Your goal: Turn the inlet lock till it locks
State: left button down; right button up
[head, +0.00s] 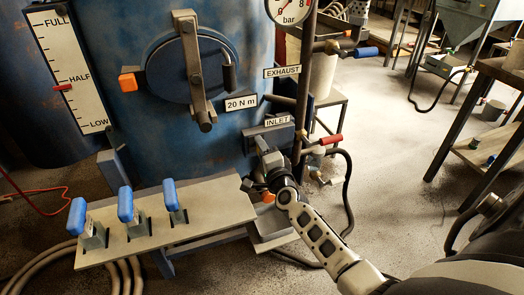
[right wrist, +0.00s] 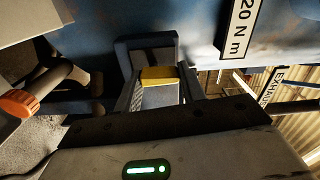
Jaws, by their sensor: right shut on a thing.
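The inlet lock (head: 268,133) is a grey block on the blue pot, just below the INLET label (head: 277,121). My right gripper (head: 264,152) reaches it from the front and hides much of it in the head view. In the right wrist view, my right gripper (right wrist: 158,88) is shut on the lock's grey piece with a yellow band (right wrist: 157,76). One finger lies on each side of it. A dark grey plate (right wrist: 148,45) stands behind it on the pot. My left gripper is not in view.
A red-handled valve (head: 331,139) and black hose stand close right of the gripper. A bench (head: 215,210) with several blue-handled levers lies left and below. The pot's round door (head: 170,75) with its clamp bar is above left. Open floor lies to the right.

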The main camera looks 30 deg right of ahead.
jog(key=shift+f, duration=0.1)
jog(key=o, duration=1)
pick_arm(q)
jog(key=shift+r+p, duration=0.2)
jog(key=shift+p, duration=0.25)
pick_arm(e)
jog(key=v, duration=1.6)
jog(key=shift+d, duration=0.1)
